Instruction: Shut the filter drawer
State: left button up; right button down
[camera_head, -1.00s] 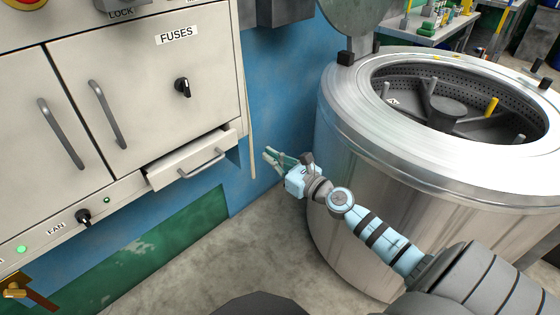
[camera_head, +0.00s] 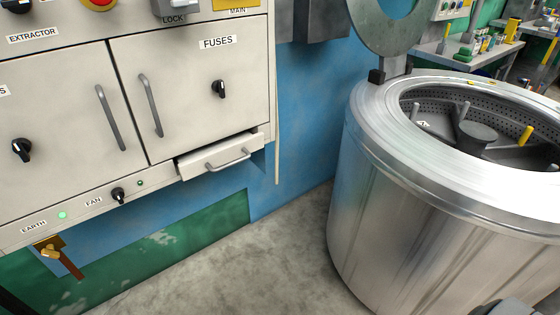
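The filter drawer (camera_head: 205,165) is a shallow pale drawer with a grey bar handle (camera_head: 228,161), low at the right end of the cream cabinet under the FUSES door. It sticks out a little from the cabinet front. Neither of my grippers is in the head view. Only a small dark rounded part, probably of my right arm, shows at the bottom right edge.
The cream cabinet (camera_head: 190,95) has doors with bar handles and black knobs. A large steel drum (camera_head: 390,210) with a raised lid (camera_head: 388,25) stands to the right. Bare concrete floor (camera_head: 270,260) lies between them. A brass lever (camera_head: 65,258) sits low at the left.

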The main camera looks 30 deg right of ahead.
aim_at(192, 163)
jog(key=u, duration=0.3)
jog(key=i, duration=0.85)
jog(key=z, duration=0.7)
